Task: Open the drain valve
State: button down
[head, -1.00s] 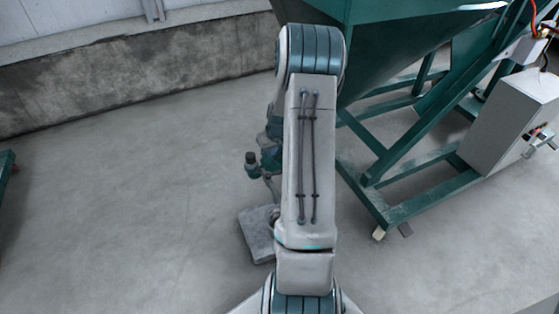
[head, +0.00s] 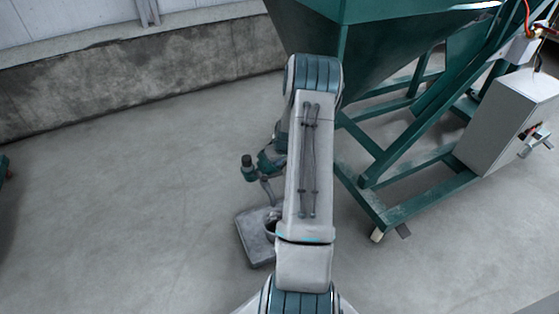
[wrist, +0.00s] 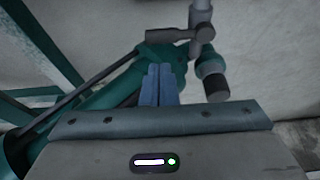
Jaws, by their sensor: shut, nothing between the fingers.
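A pump-like unit with teal fittings (head: 268,160) and a grey base (head: 252,238) stands on the floor, partly hidden behind my arm in the head view. In the wrist view, a teal fitting (wrist: 182,52) joins a grey upright pipe (wrist: 201,22). A grey side piece with a dark end (wrist: 167,33) sticks out left from the pipe. I cannot tell which part is the drain valve handle. My gripper (wrist: 159,70) is shut and empty, its fingertips overlapping the teal fitting in the picture. Whether they touch it is unclear. My arm hides the gripper in the head view.
A large green hopper (head: 385,45) on a green frame (head: 425,198) stands to the right. A grey control box (head: 500,125) is mounted at the far right. A low concrete wall (head: 110,85) runs along the back.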

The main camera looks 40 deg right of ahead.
aim_at(272, 176)
jog(key=b+x, duration=0.1)
jog(key=x, duration=0.4)
jog(key=shift+d+f, duration=0.1)
jog(key=shift+f, duration=0.05)
